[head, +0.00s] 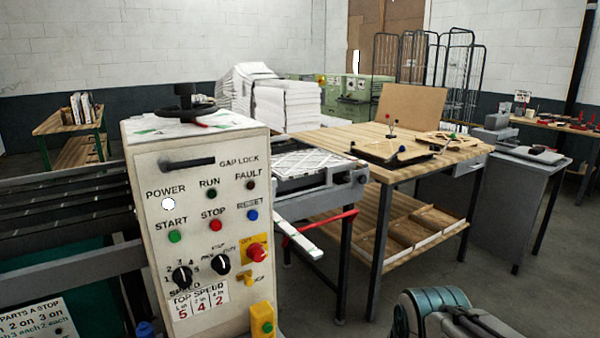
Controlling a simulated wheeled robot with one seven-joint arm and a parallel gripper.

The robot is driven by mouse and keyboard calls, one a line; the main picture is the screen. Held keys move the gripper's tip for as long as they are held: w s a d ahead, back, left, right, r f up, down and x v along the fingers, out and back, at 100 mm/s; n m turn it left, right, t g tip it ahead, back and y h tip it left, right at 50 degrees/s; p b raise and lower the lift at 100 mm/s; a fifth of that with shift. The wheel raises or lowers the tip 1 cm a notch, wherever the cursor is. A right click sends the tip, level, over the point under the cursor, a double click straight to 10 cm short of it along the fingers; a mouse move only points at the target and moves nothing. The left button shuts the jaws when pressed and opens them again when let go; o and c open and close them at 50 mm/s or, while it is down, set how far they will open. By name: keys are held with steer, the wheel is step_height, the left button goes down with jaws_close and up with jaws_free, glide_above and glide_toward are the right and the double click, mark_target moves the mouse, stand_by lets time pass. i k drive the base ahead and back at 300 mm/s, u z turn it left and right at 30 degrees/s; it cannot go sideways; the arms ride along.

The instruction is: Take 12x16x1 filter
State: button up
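A flat white panel with a lattice pattern (308,163), which looks like a filter, lies on the outfeed end of a machine, partly hidden behind the control box. No size marking is readable on it. A tall stack of white flat pieces (287,105) stands behind it; I cannot tell whether these are filters. Part of my arm (450,314), teal and dark grey, shows at the bottom right. My gripper's fingers are not in view.
The cream control box (205,230) stands close in front, with a conveyor to its left. A wooden workbench (440,160) with a lower shelf and a grey cabinet (520,190) stand right. Open floor (545,300) lies at lower right.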

mark_target(290, 166)
steer(key=z, duration=0.9)
steer(key=i, duration=2.45)
steer(key=u, duration=3.05)
